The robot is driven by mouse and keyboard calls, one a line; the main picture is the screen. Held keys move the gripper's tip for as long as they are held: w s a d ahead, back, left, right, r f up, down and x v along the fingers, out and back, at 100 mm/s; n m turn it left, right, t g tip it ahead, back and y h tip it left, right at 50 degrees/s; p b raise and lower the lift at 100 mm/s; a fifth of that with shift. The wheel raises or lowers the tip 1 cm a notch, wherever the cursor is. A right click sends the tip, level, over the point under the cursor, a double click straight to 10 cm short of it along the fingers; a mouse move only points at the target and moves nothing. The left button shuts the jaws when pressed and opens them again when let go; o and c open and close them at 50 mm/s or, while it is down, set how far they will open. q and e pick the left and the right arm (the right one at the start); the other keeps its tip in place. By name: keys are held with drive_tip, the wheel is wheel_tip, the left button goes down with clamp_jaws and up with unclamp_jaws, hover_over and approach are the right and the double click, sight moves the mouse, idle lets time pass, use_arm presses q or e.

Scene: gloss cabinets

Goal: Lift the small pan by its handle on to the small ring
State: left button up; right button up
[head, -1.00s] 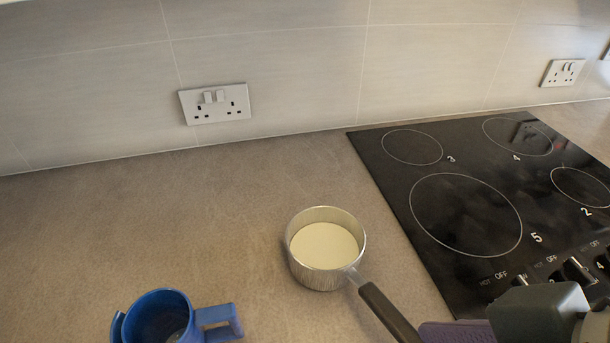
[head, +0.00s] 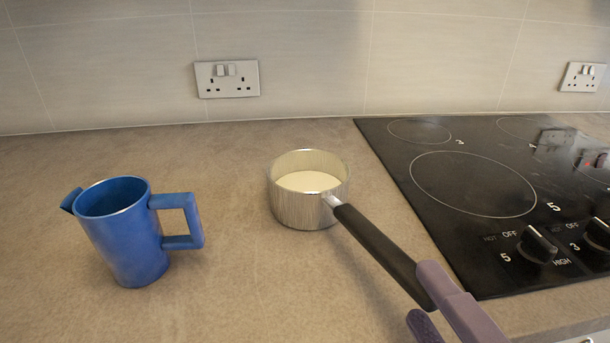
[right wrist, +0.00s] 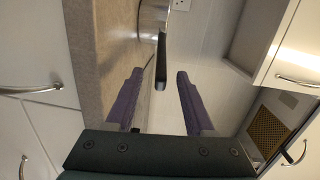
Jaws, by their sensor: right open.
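The small pan (head: 308,206) is silver, holds something pale, and stands upright on the worktop left of the hob. Its black handle (head: 378,244) points to the front right; in the right wrist view the handle (right wrist: 162,64) shows between the fingers. My right gripper (head: 423,291) is open, with its purple fingers on either side of the handle's end; they also show in the right wrist view (right wrist: 160,72). No grip on the handle is seen. A small ring (head: 420,131), beside number 3, is empty at the hob's back left. My left gripper is out of view.
A blue jug (head: 128,240) stands on the worktop left of the pan. The black hob (head: 440,225) has a larger empty ring (head: 473,184) nearer the pan and knobs (head: 537,244) along its front right. The worktop behind the pan is clear.

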sight(367, 219)
drive_tip(key=w, duration=0.2)
drive_tip(key=w+a, duration=0.1)
drive_tip(key=w, duration=0.5)
drive_tip(key=shift+a+f, duration=0.2)
drive_tip(key=shift+f, duration=0.2)
drive_tip(key=shift+c, duration=0.3)
clamp_jaws()
idle(0.5)
drive_tip(key=shift+r, duration=0.15)
